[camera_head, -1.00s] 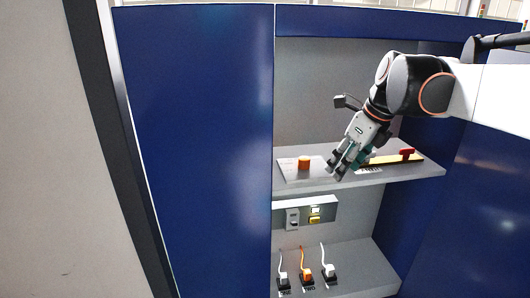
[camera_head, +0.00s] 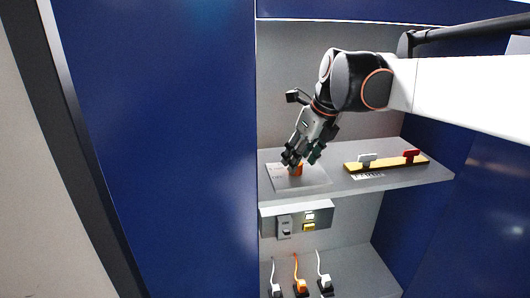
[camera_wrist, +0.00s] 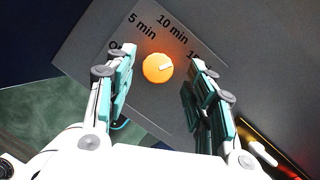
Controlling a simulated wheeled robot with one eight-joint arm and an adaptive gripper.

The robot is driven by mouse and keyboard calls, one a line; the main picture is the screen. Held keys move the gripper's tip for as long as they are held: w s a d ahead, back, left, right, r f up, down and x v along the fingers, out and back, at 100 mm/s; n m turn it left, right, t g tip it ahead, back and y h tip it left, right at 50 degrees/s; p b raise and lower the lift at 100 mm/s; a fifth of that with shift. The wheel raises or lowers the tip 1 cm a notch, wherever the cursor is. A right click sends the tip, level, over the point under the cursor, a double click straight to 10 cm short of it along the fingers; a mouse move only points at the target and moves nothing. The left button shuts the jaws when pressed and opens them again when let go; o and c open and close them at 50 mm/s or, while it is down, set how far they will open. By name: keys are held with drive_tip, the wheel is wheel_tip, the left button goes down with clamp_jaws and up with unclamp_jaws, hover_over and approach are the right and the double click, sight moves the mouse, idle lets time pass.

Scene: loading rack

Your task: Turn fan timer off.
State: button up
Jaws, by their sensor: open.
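The fan timer is an orange round knob (camera_wrist: 157,68) with a white pointer mark, on a grey plate (camera_wrist: 95,62) printed with "5 min", "10 min" and other partly hidden labels. In the wrist view the pointer mark lies toward the right side of the knob. In the head view the knob (camera_head: 297,170) is partly hidden behind my gripper (camera_head: 301,160). My gripper is open, with teal-padded fingers (camera_wrist: 163,80) on either side of the knob in the wrist view and a gap on both sides. I cannot tell its height above the plate.
On the same shelf (camera_head: 390,182), a yellow bar (camera_head: 388,164) carries a white lever (camera_head: 367,158) and a red lever (camera_head: 411,155). Below are a switch box (camera_head: 297,218) and several plugs, one an orange plug (camera_head: 301,286). A blue panel (camera_head: 150,150) stands at left.

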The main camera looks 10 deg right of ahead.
drive_tip(key=shift+s+f, duration=0.2)
drive_tip(key=shift+f, duration=0.25)
drive_tip(key=shift+w+a+f, duration=0.35)
drive_tip(key=shift+w, duration=0.05)
drive_tip(key=shift+s+d+r, duration=0.15)
drive_tip(key=shift+s, duration=0.05)
drive_tip(key=shift+w, duration=0.1)
drive_tip(key=c, duration=1.1)
drive_tip(key=shift+o, duration=0.2)
